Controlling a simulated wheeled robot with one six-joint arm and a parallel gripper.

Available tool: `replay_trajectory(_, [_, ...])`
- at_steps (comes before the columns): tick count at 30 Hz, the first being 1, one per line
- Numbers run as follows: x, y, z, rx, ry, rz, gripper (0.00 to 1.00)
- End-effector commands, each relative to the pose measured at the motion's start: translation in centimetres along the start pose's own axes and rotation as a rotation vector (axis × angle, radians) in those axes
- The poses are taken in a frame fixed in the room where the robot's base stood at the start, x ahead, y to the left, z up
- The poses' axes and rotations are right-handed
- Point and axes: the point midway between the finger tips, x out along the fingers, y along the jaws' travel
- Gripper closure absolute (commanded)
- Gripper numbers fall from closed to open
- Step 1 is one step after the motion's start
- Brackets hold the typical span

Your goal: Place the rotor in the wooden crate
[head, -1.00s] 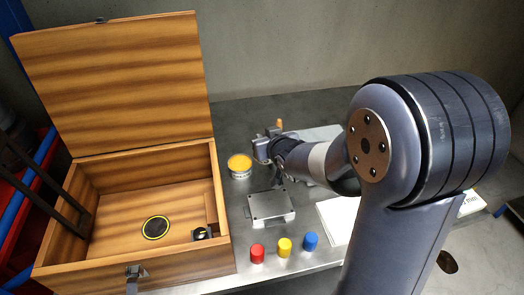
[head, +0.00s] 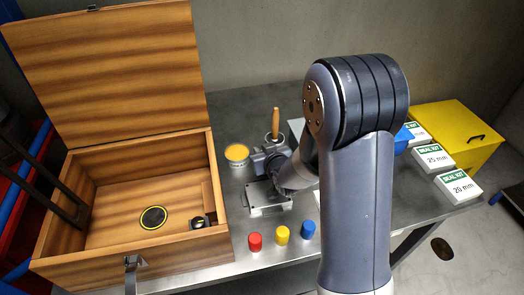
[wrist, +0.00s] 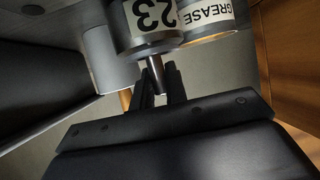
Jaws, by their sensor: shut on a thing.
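The rotor, a grey metal cylinder with a white "23" label (wrist: 148,28), shows in the wrist view with its thin shaft between the fingers of my gripper (wrist: 160,85). My gripper is shut on that shaft. In the head view my gripper (head: 262,163) is above the right part of the bench, right of the crate; the rotor cannot be made out clearly there. The wooden crate (head: 130,252) stands open at the left, its lid raised at the back. A black disc with a yellow ring (head: 153,217) lies on its floor, and a small dark item (head: 198,222) is in its right front corner.
A yellow-topped grease can (head: 237,155) stands between crate and gripper. A metal block (head: 268,200) lies below the gripper. Red (head: 255,241), yellow (head: 282,235) and blue (head: 308,229) caps line the front. Seal kit boxes (head: 458,187) and a yellow case (head: 455,130) are right.

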Motion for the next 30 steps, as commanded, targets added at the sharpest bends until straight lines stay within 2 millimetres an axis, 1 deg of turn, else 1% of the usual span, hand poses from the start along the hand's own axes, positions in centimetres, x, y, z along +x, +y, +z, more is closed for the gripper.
replay_trajectory(6, [0.01,0.01,-0.26,0.000,0.007,0.000,1.00])
replay_trajectory(12, [0.19,0.01,0.09,0.000,0.008,0.000,1.00])
replay_trajectory(13, [0.12,0.00,0.23,0.000,0.001,0.000,0.84])
replay_trajectory(20, [0.11,0.00,0.21,0.000,0.000,0.000,0.65])
replay_trajectory(30, [-0.04,0.00,-0.09,0.000,0.000,0.000,0.65])
